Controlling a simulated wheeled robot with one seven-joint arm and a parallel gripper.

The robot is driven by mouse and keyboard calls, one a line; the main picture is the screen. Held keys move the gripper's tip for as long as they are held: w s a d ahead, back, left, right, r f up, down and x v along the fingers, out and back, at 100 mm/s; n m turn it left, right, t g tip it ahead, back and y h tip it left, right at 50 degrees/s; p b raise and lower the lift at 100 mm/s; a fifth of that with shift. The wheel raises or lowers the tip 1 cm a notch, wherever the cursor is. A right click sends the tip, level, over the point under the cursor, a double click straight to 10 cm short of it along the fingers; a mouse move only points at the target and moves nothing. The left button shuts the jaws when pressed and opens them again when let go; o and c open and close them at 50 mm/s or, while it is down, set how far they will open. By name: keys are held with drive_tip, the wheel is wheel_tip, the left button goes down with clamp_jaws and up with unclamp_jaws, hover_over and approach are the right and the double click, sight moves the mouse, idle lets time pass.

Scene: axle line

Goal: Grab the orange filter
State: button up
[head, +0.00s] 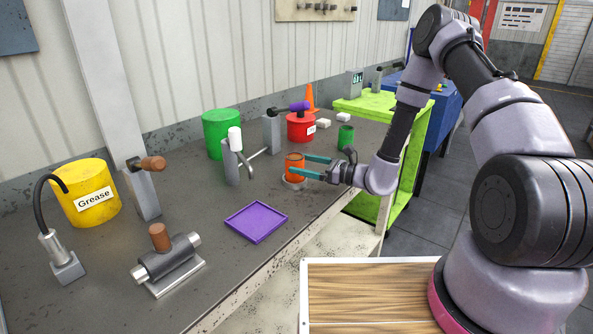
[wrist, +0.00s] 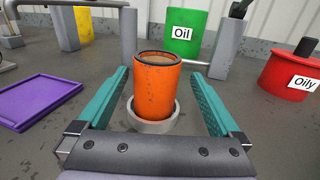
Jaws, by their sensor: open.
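The orange filter (head: 294,163) is a short upright cylinder on the workbench, in a low grey ring (wrist: 154,124). In the wrist view a gap shows between the filter and each finger of my gripper (wrist: 161,88). The filter's lower end is hidden inside the ring.
A purple tray (head: 256,222) lies in front of the filter. A metal stand (head: 232,164) is to its left, with a green oil bucket (head: 222,128) and red oily bucket (head: 301,128) behind. A small green cup (head: 346,137) stands behind my gripper. Bare bench lies right of the tray.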

drive_tip(key=shift+s+x, duration=0.2)
drive_tip(key=shift+x, duration=2.9)
drive_tip(key=shift+a, duration=0.1)
clamp_jaws()
